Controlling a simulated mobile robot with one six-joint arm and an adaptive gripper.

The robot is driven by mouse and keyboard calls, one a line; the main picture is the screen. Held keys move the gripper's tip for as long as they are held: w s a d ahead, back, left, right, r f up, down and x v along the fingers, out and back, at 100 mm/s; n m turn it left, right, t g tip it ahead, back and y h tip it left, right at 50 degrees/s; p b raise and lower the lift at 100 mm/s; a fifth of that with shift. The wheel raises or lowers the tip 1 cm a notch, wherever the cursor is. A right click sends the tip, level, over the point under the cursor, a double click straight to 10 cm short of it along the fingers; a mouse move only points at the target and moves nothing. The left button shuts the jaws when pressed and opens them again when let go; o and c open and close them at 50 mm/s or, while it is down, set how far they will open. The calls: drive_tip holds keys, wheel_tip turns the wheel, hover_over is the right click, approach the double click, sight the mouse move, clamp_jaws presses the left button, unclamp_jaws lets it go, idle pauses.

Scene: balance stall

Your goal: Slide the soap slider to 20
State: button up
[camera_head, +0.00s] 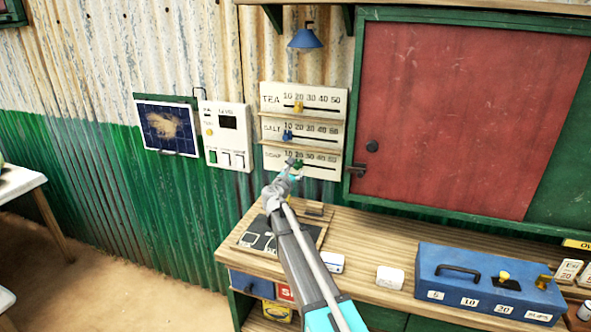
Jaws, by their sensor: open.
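The price board (303,130) hangs on the corrugated wall, with rows for tea, salt and soap, each marked 10 to 50. The soap slider (298,164) is a small green knob on the lowest row, near the 20 mark; its exact setting is hard to tell. My gripper (290,168) is open at the soap row, right by the green knob and partly in front of it. I cannot tell whether the fingers touch it. The yellow tea slider (298,106) is near 20, and the blue salt slider (287,135) is near 10.
A wooden counter (370,238) lies below the board, with a blue box (487,282), a white block (390,277) and a dark number board (262,242). A red sliding panel (450,115) is right of the price board. A white switch panel (225,135) is left.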

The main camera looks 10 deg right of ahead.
drive_tip(key=v, duration=0.8)
drive_tip(key=shift+s, duration=0.2)
drive_tip(key=shift+a, duration=0.1)
